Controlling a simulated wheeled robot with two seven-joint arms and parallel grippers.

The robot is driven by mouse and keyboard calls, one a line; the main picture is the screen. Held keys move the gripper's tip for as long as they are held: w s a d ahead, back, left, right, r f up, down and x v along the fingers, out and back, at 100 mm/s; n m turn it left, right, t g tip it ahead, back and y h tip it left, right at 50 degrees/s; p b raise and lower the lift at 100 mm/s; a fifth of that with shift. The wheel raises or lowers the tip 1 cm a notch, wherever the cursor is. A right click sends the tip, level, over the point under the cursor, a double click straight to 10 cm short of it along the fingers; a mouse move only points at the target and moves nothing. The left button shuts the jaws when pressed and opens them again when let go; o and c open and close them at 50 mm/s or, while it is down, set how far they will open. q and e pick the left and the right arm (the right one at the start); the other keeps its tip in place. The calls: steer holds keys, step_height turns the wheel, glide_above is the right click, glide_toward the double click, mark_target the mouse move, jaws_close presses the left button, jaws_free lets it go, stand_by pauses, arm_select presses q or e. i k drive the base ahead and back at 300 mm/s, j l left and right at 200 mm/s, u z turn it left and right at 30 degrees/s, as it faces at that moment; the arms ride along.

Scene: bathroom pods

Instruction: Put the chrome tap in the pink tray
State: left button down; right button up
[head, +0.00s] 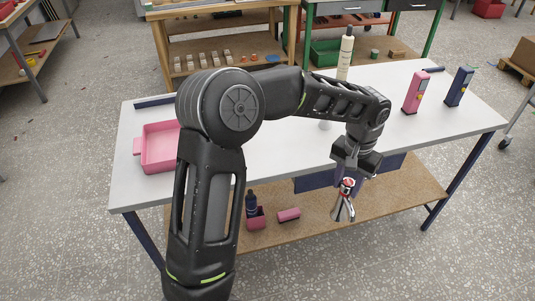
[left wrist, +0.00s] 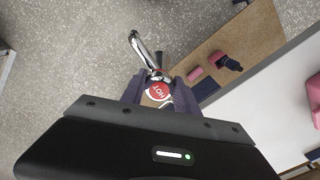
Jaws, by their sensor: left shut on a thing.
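The chrome tap (head: 344,207) has a red-topped cap and hangs from my left gripper (head: 347,181) in front of the table's near edge. In the left wrist view the tap (left wrist: 142,50) sits between the two fingers of my left gripper (left wrist: 160,92), and its red cap reads HOT. The fingers are shut on it. The pink tray (head: 158,160) lies at the left end of the table top, partly hidden behind my left arm; the part that shows is empty. My right gripper is in neither view.
The white table (head: 262,160) has free room in its middle. A white bottle-like object (head: 345,55) stands at the back. A pink device (head: 414,93) and a blue device (head: 459,86) stand at the right. The lower shelf (head: 399,196) holds a dark bottle (head: 251,205) and a pink block (head: 289,215).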

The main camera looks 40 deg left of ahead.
mark_target(160, 156)
steer(key=k, duration=0.6)
steer(key=u, duration=1.2)
